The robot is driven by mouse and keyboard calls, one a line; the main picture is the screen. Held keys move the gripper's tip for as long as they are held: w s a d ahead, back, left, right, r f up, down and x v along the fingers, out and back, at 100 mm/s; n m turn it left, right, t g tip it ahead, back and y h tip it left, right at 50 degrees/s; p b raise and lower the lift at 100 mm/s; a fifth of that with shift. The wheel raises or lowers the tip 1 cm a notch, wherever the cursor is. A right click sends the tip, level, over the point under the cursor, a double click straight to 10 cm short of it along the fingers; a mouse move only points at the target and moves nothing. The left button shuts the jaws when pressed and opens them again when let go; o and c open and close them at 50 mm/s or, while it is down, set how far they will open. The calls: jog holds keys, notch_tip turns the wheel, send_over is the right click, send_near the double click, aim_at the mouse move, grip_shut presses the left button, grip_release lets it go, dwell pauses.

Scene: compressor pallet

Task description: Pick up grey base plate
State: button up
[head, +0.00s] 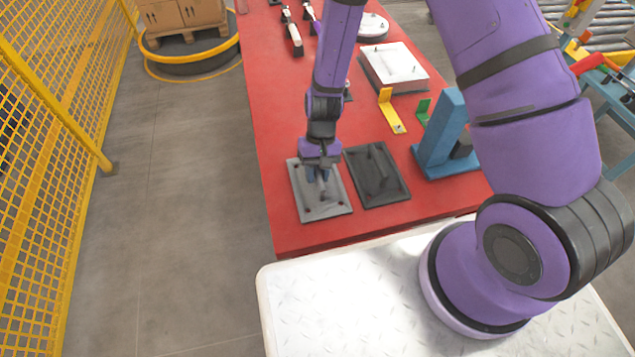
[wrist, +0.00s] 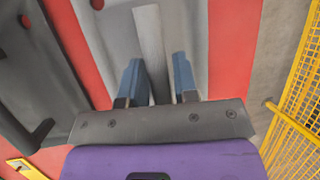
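The grey base plate (head: 335,207) lies flat on the red table at its front left corner. My gripper (head: 321,178) points down over this plate. In the wrist view its two blue fingers (wrist: 158,75) stand on either side of the bar handle. The fingers are apart, with a narrow gap showing beside the bar, and I see no firm grip. The fingertips' exact height on the bar is hard to tell.
A black plate (head: 378,190) with a handle lies close on the right. A blue bracket (head: 440,140) stands beyond it, with a yellow angle piece (head: 391,112) and a white-topped block (head: 393,67) farther back. The red table (head: 300,238) ends just left of the grey plate. A yellow fence (head: 45,150) stands far left.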

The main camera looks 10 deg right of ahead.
grip_shut()
